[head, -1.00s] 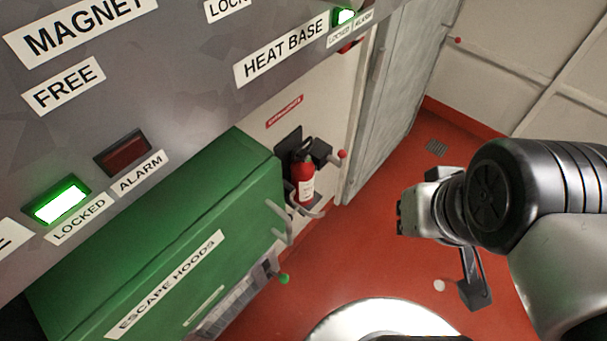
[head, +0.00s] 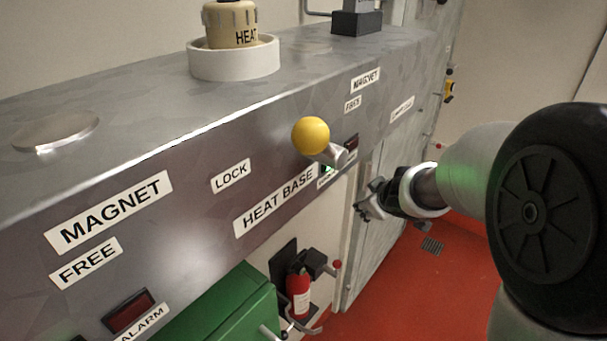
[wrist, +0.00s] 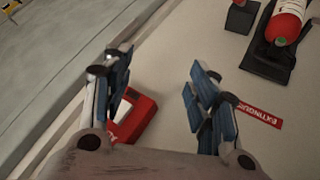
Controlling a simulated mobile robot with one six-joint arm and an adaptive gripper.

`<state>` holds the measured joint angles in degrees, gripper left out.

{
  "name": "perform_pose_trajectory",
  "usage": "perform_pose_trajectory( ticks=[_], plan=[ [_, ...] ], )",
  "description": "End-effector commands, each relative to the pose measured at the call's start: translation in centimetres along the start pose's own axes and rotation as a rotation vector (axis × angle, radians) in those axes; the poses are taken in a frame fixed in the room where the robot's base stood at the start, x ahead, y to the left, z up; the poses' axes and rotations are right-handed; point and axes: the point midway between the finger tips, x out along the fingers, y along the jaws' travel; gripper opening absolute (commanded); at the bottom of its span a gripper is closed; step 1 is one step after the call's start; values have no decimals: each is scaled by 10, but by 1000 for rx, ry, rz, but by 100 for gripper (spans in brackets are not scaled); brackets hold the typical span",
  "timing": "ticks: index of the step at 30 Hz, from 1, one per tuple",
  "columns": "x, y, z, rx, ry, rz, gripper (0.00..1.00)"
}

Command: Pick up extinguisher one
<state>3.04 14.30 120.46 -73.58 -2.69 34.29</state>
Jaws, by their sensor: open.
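A red fire extinguisher (head: 299,291) with a white label stands upright in a dark wall bracket, low on the wall to the right of the green box. In the wrist view the extinguisher (wrist: 286,24) is at the upper right, partly cut off by the frame edge. My gripper (head: 368,200) is up and to the right of it in the head view, apart from it. In the wrist view my gripper (wrist: 160,95) has its two blue-padded fingers spread with nothing held between them. I cannot read a number on the extinguisher.
A red label (wrist: 259,111) lies between my right finger and the extinguisher. A red box (wrist: 135,118) is partly behind my left finger. The grey console (head: 200,150) with a yellow knob (head: 311,136) overhangs the green box (head: 225,308). The red floor (head: 400,300) is open.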

Motion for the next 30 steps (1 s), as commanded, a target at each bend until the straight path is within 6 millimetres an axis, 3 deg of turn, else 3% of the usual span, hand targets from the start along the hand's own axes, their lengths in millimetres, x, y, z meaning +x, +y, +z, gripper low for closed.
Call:
perform_pose_trajectory(
  ticks=[1,3,6,9,12,19,30],
  plan=[
    [27,-19,2,-42,10,-78,60],
    [57,-50,7,-99,34,-197,65],
    [88,-98,24,-159,46,-373,71],
    [105,-139,45,-200,43,-529,78],
    [111,-166,63,-222,32,-638,85],
    [124,-194,79,-239,22,-714,87],
    [185,-246,84,-241,22,-712,87]
  ],
)
